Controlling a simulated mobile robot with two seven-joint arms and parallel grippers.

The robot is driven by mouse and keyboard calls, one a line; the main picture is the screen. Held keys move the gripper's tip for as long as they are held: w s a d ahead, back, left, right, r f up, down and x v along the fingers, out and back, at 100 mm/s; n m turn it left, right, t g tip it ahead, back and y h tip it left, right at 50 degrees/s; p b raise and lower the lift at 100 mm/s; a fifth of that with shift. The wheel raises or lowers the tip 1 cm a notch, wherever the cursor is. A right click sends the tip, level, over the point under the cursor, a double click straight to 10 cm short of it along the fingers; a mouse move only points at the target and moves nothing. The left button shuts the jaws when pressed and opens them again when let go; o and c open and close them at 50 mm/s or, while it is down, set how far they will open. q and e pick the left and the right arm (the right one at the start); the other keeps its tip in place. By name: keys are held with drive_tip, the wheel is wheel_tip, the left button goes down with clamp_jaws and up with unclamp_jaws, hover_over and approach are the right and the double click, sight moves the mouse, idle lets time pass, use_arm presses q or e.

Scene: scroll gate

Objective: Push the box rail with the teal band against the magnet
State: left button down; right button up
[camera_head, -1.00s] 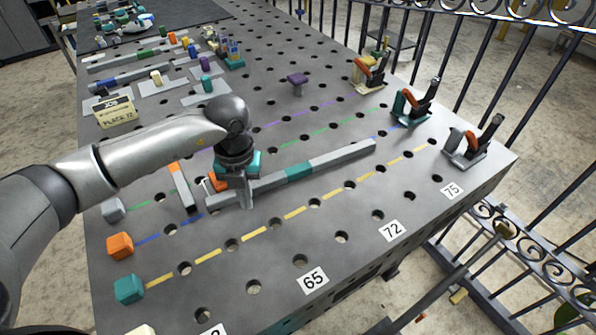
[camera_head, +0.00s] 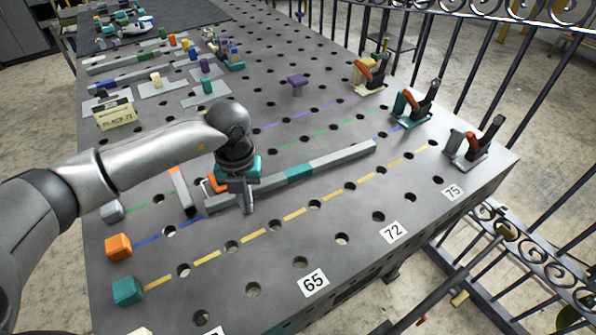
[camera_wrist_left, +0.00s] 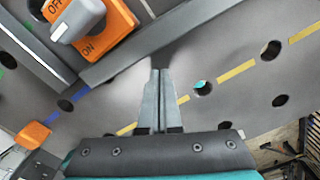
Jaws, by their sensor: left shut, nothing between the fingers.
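The long grey box rail (camera_head: 340,157) with the teal band (camera_head: 299,173) lies flat on the perforated table, slanting up to the right. Its plain grey part crosses the left wrist view (camera_wrist_left: 200,27). An orange magnet (camera_head: 216,184) with a grey knob sits behind the rail's left end; the left wrist view shows this magnet (camera_wrist_left: 118,20) with ON and OFF lettering. My left gripper (camera_head: 248,208) points down at the rail's near side, left of the teal band. Its fingers (camera_wrist_left: 158,72) are shut and empty; I cannot tell whether they touch the rail. My right gripper is out of view.
A short grey rail with an orange band (camera_head: 180,178) lies left of the magnet. Orange (camera_head: 118,247) and teal (camera_head: 127,291) blocks stand at the left edge. Toggle clamps (camera_head: 472,143) line the right edge. The near table surface is mostly clear.

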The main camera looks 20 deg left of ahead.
use_arm(q)
drive_tip(key=shift+w+a, duration=0.1)
drive_tip(key=shift+a, duration=0.05)
idle(0.4)
drive_tip(key=shift+w+a+b, duration=0.6)
drive_tip(key=shift+w+a, duration=0.05)
drive_tip(key=shift+a, duration=0.2)
drive_tip(key=shift+w+r, duration=0.1)
drive_tip(key=shift+w, duration=0.05)
drive_tip(key=shift+s+d+p, duration=0.25)
drive_tip(key=shift+p, duration=0.1)
drive_tip(key=shift+s+d+p, duration=0.3)
drive_tip(key=shift+s+d, duration=0.3)
drive_tip(key=shift+d, duration=0.1)
